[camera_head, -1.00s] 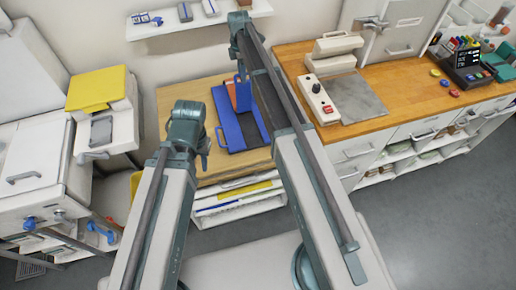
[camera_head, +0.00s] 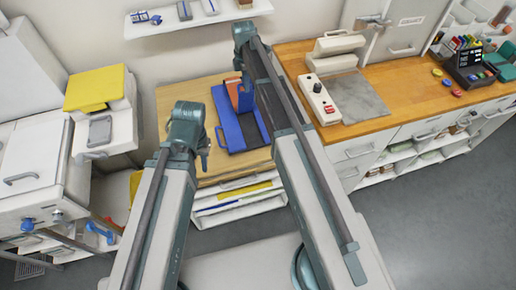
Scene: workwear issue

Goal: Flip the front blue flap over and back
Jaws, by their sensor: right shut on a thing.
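A blue folding board (camera_head: 222,117) with a dark grey middle panel (camera_head: 250,128) lies on the wooden table. A blue flap (camera_head: 247,98) stands raised from it, with an orange-brown panel or cloth (camera_head: 232,92) beside it on the left. My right gripper (camera_head: 240,74) is at the top of the raised flap, shut on it; its jaws are mostly hidden by my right arm, which also covers the board's right part. My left gripper (camera_head: 205,156) hangs left of the board, apart from it; its jaws are too small to read.
A wooden counter (camera_head: 400,108) with a white device (camera_head: 320,100) and a grey plate stands to the right. White machines, one with a yellow top (camera_head: 95,88), stand to the left. A wall shelf (camera_head: 198,19) is behind. The table's front left is clear.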

